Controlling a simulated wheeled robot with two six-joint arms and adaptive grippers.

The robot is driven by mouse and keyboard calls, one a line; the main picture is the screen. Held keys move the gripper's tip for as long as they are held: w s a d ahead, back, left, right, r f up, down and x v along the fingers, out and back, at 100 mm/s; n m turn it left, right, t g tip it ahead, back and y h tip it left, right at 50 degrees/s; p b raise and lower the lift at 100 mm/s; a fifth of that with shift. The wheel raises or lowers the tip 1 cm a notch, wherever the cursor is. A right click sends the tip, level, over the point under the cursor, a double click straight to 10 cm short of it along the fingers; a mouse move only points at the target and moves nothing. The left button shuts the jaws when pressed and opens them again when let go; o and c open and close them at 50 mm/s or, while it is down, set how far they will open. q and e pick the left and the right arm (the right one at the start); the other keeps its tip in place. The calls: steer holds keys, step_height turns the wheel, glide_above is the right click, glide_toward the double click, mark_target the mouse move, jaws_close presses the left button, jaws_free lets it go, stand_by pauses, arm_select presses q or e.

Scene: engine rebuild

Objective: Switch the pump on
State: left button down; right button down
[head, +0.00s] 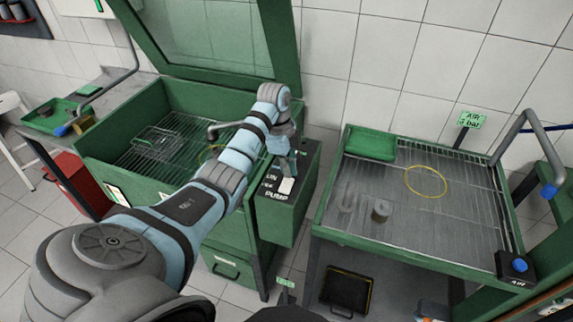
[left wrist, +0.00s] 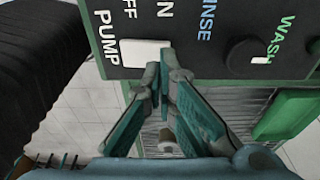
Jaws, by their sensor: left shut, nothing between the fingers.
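The pump switch is a white rocker (head: 287,186) on the dark front panel of the green control box (head: 299,212), above the word PUMP. It also shows in the left wrist view (left wrist: 146,54), beside the OFF and ON lettering. My left gripper (head: 291,165) is shut and empty, its tips at the panel by the switch. In the left wrist view, the closed tips of the left gripper (left wrist: 166,54) are at the switch's right edge, on the ON side. I cannot tell whether they touch it or which way the rocker is tilted. My right gripper is not in view.
A dark knob (left wrist: 243,53) sits between RINSE and WASH on the panel. The green wash tank (head: 104,157) with a wire basket (head: 160,143) and raised lid (head: 215,40) stands left of the box.

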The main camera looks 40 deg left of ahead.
mark_target(288, 180)
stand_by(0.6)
arm_select(q)
steer(key=shift+f+b, duration=0.55)
steer(key=shift+f, duration=0.55)
stand_by(0.3)
step_height(288, 180, up, 7)
steer(key=p, duration=0.7)
steer(key=shift+r, duration=0.2)
steer(key=shift+f, duration=0.1)
